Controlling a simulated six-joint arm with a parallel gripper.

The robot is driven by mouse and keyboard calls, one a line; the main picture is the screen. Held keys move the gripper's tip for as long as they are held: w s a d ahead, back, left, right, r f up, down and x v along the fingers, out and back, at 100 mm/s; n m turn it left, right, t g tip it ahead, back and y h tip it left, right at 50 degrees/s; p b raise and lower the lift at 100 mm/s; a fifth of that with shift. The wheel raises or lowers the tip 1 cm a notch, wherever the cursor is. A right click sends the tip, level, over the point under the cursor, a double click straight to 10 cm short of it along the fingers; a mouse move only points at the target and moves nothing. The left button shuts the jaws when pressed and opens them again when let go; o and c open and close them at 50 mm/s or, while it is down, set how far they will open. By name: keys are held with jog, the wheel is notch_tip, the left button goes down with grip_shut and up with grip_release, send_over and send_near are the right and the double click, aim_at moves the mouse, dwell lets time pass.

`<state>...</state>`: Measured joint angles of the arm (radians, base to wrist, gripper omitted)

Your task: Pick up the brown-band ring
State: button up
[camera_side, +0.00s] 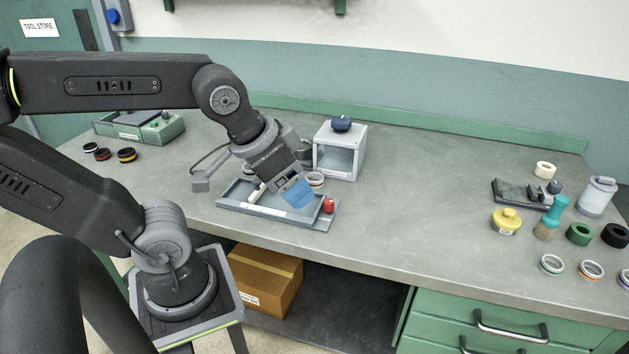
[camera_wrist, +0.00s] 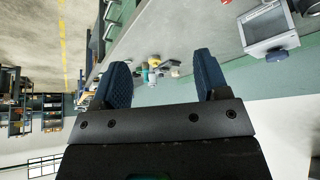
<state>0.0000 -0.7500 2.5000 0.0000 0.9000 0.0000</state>
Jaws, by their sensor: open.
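My gripper (camera_side: 298,193) is tilted over the grey tray (camera_side: 262,213) in the side view, its blue fingers above the tray's right part. In the wrist view my gripper (camera_wrist: 161,78) is open, with nothing between its two blue fingers. A pale ring with a brownish band (camera_side: 315,180) stands just behind the fingers, near the tray's back right; it looks like the brown-band ring, but is too small to be sure. Another pale ring-like thing (camera_side: 248,170) is partly hidden behind my wrist.
A grey box with a blue knob (camera_side: 341,150) stands behind the tray. A red piece (camera_side: 328,205) is at the tray's right end. Dark banded rings (camera_side: 126,155) lie at left. Pale banded rings (camera_side: 590,270), a yellow pot (camera_side: 506,221) and a brush (camera_side: 550,218) are at right. The middle bench is clear.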

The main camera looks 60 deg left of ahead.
jog(key=w+a+f+n+g+y, duration=0.1)
jog(key=w+a+n+y, duration=0.1)
jog(key=w+a+n, duration=0.45)
jog(key=n+g+y, duration=0.2)
jog(key=n+g, duration=0.1)
jog(key=n, duration=0.4)
send_near(315, 174)
jog(key=shift+s+d+f, duration=0.2)
jog(key=shift+d+f, duration=0.05)
jog(key=shift+f, duration=0.3)
jog(key=shift+s+d+f, duration=0.2)
jog(key=shift+d+f, duration=0.05)
jog(key=shift+f, duration=0.25)
jog(key=shift+x, duration=3.2)
jog(key=shift+a+r, duration=0.1)
jog(key=shift+c, duration=0.4)
jog(key=c, duration=0.7)
jog(key=shift+r, duration=0.1)
